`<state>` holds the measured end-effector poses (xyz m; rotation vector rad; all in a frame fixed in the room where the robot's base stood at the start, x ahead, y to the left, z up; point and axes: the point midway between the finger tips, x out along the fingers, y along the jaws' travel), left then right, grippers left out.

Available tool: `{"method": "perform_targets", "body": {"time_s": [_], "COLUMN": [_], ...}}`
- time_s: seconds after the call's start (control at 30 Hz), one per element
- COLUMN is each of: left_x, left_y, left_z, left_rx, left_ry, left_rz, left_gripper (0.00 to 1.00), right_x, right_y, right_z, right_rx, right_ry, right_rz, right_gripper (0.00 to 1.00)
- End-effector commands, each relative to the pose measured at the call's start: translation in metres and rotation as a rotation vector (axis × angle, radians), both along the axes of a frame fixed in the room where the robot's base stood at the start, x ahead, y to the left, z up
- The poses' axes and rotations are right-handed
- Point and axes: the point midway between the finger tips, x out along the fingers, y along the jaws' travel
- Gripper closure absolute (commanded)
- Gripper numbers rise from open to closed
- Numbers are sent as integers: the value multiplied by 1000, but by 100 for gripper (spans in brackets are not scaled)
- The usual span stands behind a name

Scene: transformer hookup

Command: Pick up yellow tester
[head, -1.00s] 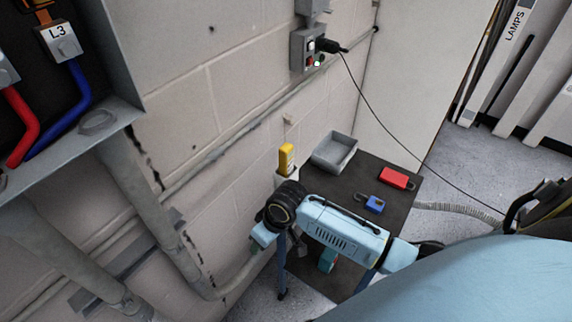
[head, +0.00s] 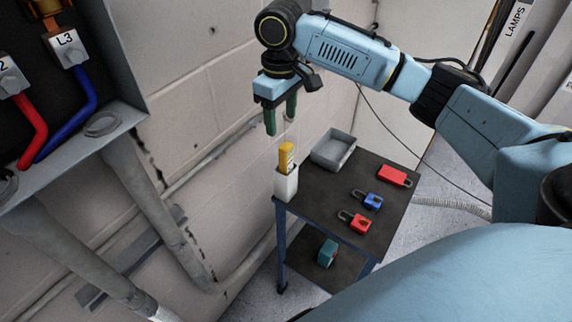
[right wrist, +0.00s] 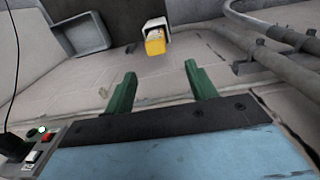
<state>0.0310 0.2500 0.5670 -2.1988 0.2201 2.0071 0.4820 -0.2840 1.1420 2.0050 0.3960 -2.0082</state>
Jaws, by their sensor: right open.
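The yellow tester (head: 285,156) stands upright in a white holder (head: 286,184) at the left back corner of the dark cart top. My right gripper (head: 280,120) is open and empty, pointing down above and slightly left of the tester. In the right wrist view, the tester (right wrist: 155,43) and its holder (right wrist: 155,24) lie beyond the gap between the two green fingers (right wrist: 158,82). The fingers do not touch it. My left gripper is not in view.
A teal object (head: 327,253) sits on the lower shelf.

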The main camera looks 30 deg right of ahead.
Motion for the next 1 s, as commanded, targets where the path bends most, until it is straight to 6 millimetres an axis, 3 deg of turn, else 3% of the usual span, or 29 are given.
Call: {"method": "perform_targets", "body": {"time_s": [0.1, 0.23, 0.47, 0.8, 1.0], "left_x": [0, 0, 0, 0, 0], "left_y": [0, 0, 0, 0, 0], "left_z": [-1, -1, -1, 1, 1], "left_rx": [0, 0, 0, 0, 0], "left_ry": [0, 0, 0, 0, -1], "left_rz": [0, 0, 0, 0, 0], "left_gripper": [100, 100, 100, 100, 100], "right_x": [-1, -1, -2, -7, -7], "right_y": [0, 0, -2, -8, -8], "right_z": [-26, -47, -63, -107, -111], "right_rx": [-1, 1, 0, 0, 1], "right_ry": [4, 1, 1, -1, -2], "right_rz": [0, 0, 0, 2, 3], "right_gripper": [44, 44, 44, 44, 44]}}
